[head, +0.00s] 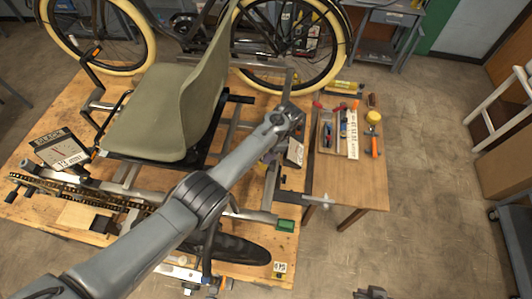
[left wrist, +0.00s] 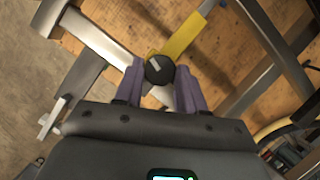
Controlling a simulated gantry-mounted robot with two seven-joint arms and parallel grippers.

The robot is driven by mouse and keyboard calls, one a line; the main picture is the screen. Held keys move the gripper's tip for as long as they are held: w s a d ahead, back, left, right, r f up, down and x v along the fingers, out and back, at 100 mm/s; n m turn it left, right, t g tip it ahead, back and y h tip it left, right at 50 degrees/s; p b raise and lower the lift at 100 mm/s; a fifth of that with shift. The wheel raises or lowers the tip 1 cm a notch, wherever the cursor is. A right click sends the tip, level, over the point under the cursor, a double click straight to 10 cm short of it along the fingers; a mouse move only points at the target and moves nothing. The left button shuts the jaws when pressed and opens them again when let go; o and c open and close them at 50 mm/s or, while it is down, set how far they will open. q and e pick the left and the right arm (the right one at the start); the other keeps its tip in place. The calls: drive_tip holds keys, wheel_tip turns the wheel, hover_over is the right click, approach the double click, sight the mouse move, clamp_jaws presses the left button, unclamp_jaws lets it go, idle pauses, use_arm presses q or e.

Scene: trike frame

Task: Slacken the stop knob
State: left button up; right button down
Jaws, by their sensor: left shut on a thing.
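In the left wrist view the stop knob (left wrist: 159,69) is round and black with a pale mark on its face. It sits at the end of a yellow piece (left wrist: 185,37) on a grey metal bar. My left gripper (left wrist: 158,80) has its two purple fingers on either side of the knob, shut on it. In the head view my left arm reaches across the bench to the frame's right side. There the gripper (head: 268,157) is mostly hidden by the wrist, and the knob is hidden. A grey part at the bottom edge (head: 372,292) may be my right gripper; its jaws are unclear.
A side table (head: 365,185) holds hand tools and a yellow round thing (head: 373,117). A white stool (head: 500,105) stands at right. The floor between is clear.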

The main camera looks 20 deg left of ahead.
use_arm(q)
drive_tip(key=o, duration=1.1)
drive_tip(key=shift+c, duration=0.2)
drive_tip(key=shift+r, duration=0.1)
drive_tip(key=shift+d+r, duration=0.1)
drive_tip(key=shift+r, duration=0.15)
drive_tip(key=p+v, duration=0.1)
drive_tip(key=v, duration=0.9)
